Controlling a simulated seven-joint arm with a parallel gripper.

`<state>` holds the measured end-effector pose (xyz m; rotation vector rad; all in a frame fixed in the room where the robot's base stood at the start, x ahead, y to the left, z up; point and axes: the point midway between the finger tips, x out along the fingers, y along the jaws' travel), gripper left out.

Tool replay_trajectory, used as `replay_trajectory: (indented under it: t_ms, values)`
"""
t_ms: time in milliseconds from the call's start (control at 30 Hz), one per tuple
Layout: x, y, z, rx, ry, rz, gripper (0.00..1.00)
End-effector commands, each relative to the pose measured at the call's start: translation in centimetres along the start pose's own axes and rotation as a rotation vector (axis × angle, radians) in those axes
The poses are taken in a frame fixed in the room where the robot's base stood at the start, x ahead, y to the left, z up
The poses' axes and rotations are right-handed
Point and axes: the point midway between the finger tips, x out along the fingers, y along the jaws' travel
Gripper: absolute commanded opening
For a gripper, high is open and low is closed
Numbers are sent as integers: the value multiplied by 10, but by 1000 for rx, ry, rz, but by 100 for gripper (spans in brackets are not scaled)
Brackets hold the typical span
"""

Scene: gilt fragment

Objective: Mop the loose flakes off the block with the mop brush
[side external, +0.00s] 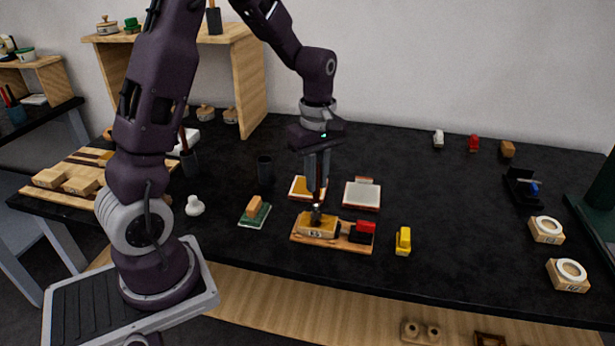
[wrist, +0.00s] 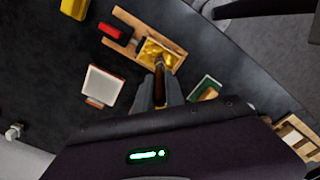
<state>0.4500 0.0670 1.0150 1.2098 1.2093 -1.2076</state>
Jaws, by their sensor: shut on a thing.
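The gilt block (side external: 317,228) sits on a wooden board (side external: 300,241) near the table's front edge, with a label on its near side. In the wrist view its top (wrist: 152,50) is gold with uneven patches; single loose flakes are too small to tell. My gripper (side external: 317,188) points down above the block, and its fingers (wrist: 160,103) are shut on the upright mop brush (side external: 316,213). The brush's dark tip (wrist: 160,66) is at the block's top; I cannot tell whether it touches. The fingers hide most of the handle.
A red block on a dark base (side external: 362,229) shares the board, right of the gilt block. A yellow block (side external: 403,241) stands further right. Behind are a gold-topped pad (side external: 298,183) and a white pad (side external: 362,197). A green pad with a tan block (side external: 254,209) lies left.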

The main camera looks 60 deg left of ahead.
Motion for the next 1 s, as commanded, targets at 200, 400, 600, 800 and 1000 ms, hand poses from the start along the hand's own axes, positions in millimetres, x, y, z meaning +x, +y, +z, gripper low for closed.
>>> replay_trajectory:
  t_ms: [200, 400, 600, 800, 1000]
  values:
    - [1, 14, 15, 2, 0, -1, 0]
    - [1, 27, 28, 2, 0, -1, 0]
    - [1, 18, 18, -3, 0, 0, 0]
    - [1, 5, 5, -3, 0, -1, 0]
    - [1, -8, -8, -3, 0, -1, 0]
